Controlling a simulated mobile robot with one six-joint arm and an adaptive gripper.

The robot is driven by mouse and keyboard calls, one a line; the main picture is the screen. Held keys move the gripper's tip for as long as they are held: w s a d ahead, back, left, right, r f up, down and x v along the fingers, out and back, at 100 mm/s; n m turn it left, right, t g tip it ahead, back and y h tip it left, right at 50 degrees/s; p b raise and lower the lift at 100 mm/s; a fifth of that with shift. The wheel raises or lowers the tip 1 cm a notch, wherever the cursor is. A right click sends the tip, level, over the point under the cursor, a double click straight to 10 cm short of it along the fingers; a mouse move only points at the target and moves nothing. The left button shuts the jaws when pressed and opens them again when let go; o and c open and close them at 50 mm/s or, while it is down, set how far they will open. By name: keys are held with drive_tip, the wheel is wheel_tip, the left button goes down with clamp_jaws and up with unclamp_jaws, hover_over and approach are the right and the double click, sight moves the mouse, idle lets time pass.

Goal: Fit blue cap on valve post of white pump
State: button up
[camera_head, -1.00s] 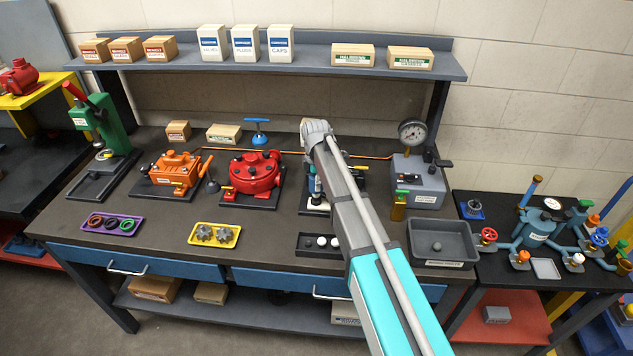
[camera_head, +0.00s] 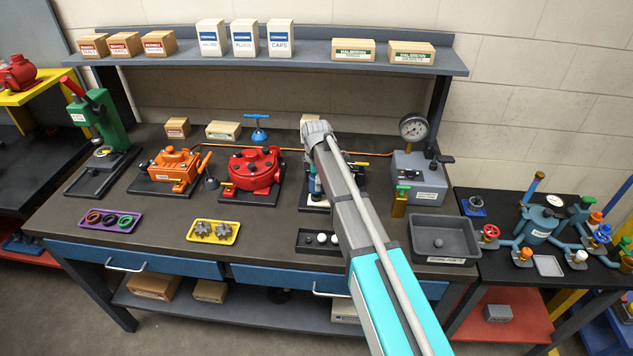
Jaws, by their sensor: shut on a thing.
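My arm reaches from the bottom right up over the bench, and its grey joint hides most of what lies behind it. My gripper is not visible behind the arm. What seems to be the white pump (camera_head: 317,202) stands on a dark base behind the arm; only a small pale part shows, with some blue just above it. Its valve post is hidden. I cannot make out the blue cap, nor tell whether that blue patch is the cap or part of the pump.
Left of it stand a red pump (camera_head: 253,170) and an orange pump (camera_head: 173,167). In front are a dark tray with white knobs (camera_head: 302,249), a yellow gear tray (camera_head: 195,235) and a purple ring tray (camera_head: 93,227). A grey bin (camera_head: 444,252) and gauge box (camera_head: 420,172) stand right.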

drive_tip(key=shift+f+b, duration=2.1)
drive_tip(key=shift+f, duration=0.05)
drive_tip(key=o, duration=1)
drive_tip(key=shift+o, duration=0.2)
drive_tip(key=shift+r, duration=0.15)
drive_tip(key=shift+r+p, duration=2.9)
drive_tip(key=shift+p, duration=0.15)
drive_tip(key=shift+f, duration=0.2)
